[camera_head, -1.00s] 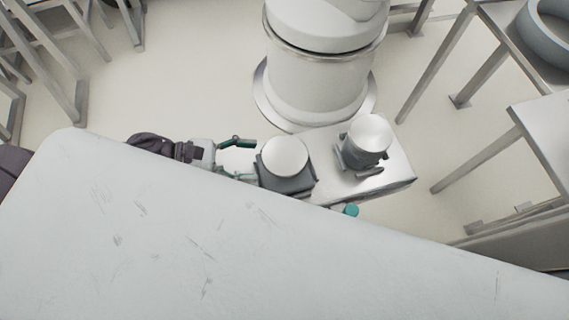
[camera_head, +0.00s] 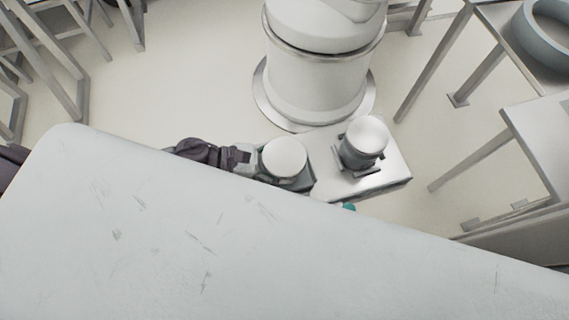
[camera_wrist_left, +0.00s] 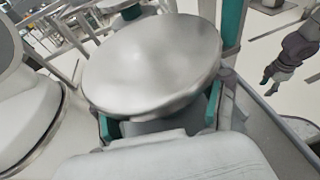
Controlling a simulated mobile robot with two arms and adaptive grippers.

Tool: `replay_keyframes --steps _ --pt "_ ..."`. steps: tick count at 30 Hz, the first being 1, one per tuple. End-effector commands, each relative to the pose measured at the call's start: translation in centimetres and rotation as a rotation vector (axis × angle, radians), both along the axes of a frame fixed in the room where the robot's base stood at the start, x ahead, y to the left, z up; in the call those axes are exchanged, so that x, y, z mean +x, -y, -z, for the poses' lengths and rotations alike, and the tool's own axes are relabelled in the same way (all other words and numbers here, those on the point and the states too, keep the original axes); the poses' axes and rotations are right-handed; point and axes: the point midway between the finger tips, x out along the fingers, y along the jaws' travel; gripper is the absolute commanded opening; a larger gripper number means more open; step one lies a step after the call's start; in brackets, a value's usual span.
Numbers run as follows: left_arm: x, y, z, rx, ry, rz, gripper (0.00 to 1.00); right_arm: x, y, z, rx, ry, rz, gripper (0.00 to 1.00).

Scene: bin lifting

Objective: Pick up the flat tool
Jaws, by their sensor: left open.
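A tool with a flat, round silver top (camera_head: 284,158) stands in a dark holder on a small metal plate (camera_head: 395,177). Its disc (camera_wrist_left: 152,62) fills the middle of the left wrist view. My left gripper (camera_wrist_left: 162,118) is open, with its teal fingers on either side of the tool below the disc; I cannot tell whether they touch it. In the head view its fingers are mostly hidden by the tool. A second round-topped tool (camera_head: 366,138) stands to the right on the plate. My right gripper (camera_wrist_left: 268,80) shows small at the right of the left wrist view.
A thick white column (camera_head: 322,75) rises right behind the plate. Metal tables (camera_head: 540,130) stand at the right, and metal frames (camera_head: 45,70) at the upper left. A pale scuffed surface (camera_head: 150,230) fills the lower part of the head view. Open floor (camera_head: 180,90) lies left of the column.

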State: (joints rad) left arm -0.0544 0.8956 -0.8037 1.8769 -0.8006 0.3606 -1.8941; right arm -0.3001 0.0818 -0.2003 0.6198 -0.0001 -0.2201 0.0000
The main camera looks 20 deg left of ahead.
Motion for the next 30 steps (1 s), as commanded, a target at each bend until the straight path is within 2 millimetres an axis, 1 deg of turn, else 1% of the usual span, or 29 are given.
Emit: replay_keyframes --steps 1,2,6,14,15,30 --pt "-0.01 -0.02 0.01 0.000 0.000 0.000 0.72 -0.02 -0.02 0.02 0.000 0.000 0.000 0.51" --pt "-0.01 -0.02 0.01 0.000 0.000 0.000 0.69 -0.02 -0.02 0.02 0.000 0.000 0.000 0.51" --pt "-0.01 -0.04 0.01 0.000 0.000 0.000 0.45 -0.03 -0.04 0.02 0.001 0.000 0.000 0.51" --pt "-0.02 -0.06 0.00 0.000 0.000 0.000 0.02 -0.03 -0.15 0.02 0.002 0.000 0.001 0.51" --pt "-0.02 -0.06 0.00 0.000 0.000 0.000 0.00 -0.02 -0.17 0.02 0.002 0.000 0.001 0.51" --pt "0.09 0.01 -0.61 -0.003 0.004 0.001 0.00 -0.02 -0.26 0.01 0.003 0.000 0.002 0.51"
